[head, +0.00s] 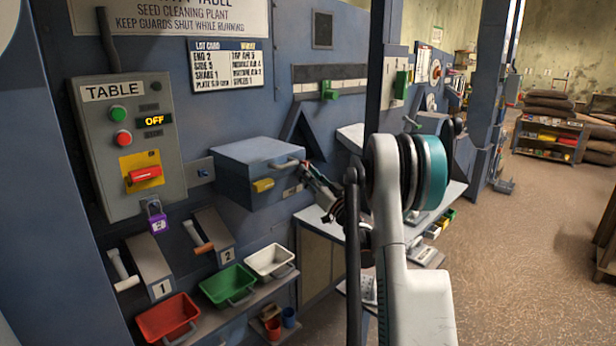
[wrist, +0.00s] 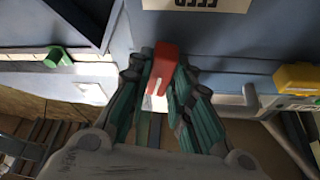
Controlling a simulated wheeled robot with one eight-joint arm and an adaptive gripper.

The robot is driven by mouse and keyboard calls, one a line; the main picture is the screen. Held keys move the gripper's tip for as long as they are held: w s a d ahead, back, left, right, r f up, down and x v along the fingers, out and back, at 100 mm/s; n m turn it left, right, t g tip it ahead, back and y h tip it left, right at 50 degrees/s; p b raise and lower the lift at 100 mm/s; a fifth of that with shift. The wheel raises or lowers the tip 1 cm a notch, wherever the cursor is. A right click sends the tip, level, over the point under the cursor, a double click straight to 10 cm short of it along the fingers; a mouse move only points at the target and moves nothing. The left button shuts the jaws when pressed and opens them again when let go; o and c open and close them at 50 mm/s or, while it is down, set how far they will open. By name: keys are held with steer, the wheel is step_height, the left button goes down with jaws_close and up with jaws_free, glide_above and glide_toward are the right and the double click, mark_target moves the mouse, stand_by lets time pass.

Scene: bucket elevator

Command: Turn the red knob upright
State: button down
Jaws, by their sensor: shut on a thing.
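A red knob (wrist: 163,62) stands between the fingers of my gripper (wrist: 160,85) in the wrist view. It is a narrow bar, lying nearly along the picture's height with a slight tilt. The fingers are closed on its two sides, and a small pale patch shows below it. In the head view my gripper (head: 324,192) is just right of the blue box, in front of the wall. There the knob is too hidden and small to make out. Another red handle (head: 145,174) lies almost level on a yellow plate of the TABLE panel, apart from my gripper.
The blue box (head: 258,172) with a yellow latch (head: 262,185) is close to my gripper; a yellow part (wrist: 297,77) shows right in the wrist view. A green knob (wrist: 57,57) is at left. Red, green and white bins (head: 228,286) stand below. Open floor lies right.

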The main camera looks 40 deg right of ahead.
steer(key=c, duration=1.4)
jaws_free()
steer(key=shift+c, duration=0.2)
steer(key=v, duration=0.7)
steer(key=shift+s, duration=0.25)
steer(key=shift+f, duration=0.15)
